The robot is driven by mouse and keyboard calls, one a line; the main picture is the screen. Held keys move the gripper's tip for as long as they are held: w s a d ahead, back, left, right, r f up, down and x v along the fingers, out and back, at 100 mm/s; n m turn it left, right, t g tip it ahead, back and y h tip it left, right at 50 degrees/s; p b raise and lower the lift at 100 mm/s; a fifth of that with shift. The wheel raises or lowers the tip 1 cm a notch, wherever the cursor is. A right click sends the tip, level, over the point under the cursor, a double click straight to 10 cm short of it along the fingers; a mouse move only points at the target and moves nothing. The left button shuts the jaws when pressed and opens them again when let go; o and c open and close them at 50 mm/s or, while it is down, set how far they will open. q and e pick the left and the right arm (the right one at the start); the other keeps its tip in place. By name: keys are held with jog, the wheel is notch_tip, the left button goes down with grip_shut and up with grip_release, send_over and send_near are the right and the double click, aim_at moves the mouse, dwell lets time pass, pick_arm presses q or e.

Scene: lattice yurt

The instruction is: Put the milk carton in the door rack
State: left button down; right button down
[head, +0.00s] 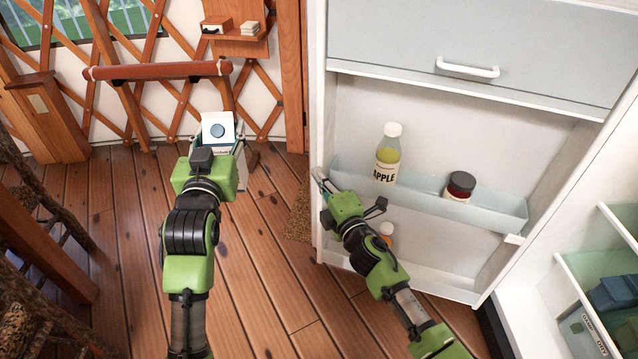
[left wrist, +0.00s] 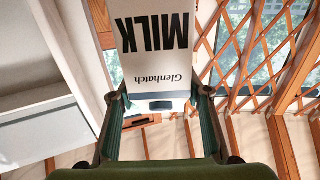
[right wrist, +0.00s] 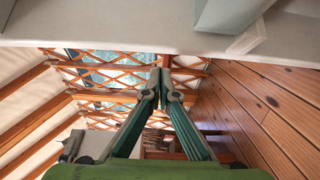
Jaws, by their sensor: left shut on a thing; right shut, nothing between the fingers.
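The white milk carton (head: 218,130) with a blue round cap is held in my left gripper (head: 222,148), above the wooden floor and left of the fridge door. In the left wrist view the carton (left wrist: 157,45) reads MILK, upside down, between both fingers (left wrist: 160,100). The door rack (head: 420,196) is a pale shelf on the inside of the open fridge door. It holds an apple juice bottle (head: 388,155) and a dark-lidded jar (head: 460,187), with room between and beside them. My right gripper (head: 320,178) is shut and empty at the door's left edge; its fingertips also show in the right wrist view (right wrist: 160,82).
Fridge shelves (head: 590,270) are at the right. A wooden stand with a rolled bar (head: 158,71) is behind the carton. Open floor (head: 265,270) lies between my arms.

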pick_arm(q)
jog(key=shift+s+a+r, duration=0.15)
jog(key=shift+s+r, duration=0.3)
jog(key=shift+r, duration=0.1)
jog(key=shift+w+d+p, duration=0.4)
jog(key=shift+w+p, duration=0.1)
jog(key=shift+s+a+r, duration=0.1)
jog(key=shift+s+r, duration=0.15)
jog(key=shift+r, duration=0.15)
pick_arm(e)
jog(key=v, duration=1)
jog(key=shift+s+d+f, duration=0.15)
jog(key=shift+s+d, duration=0.05)
jog(key=shift+s, duration=0.05)
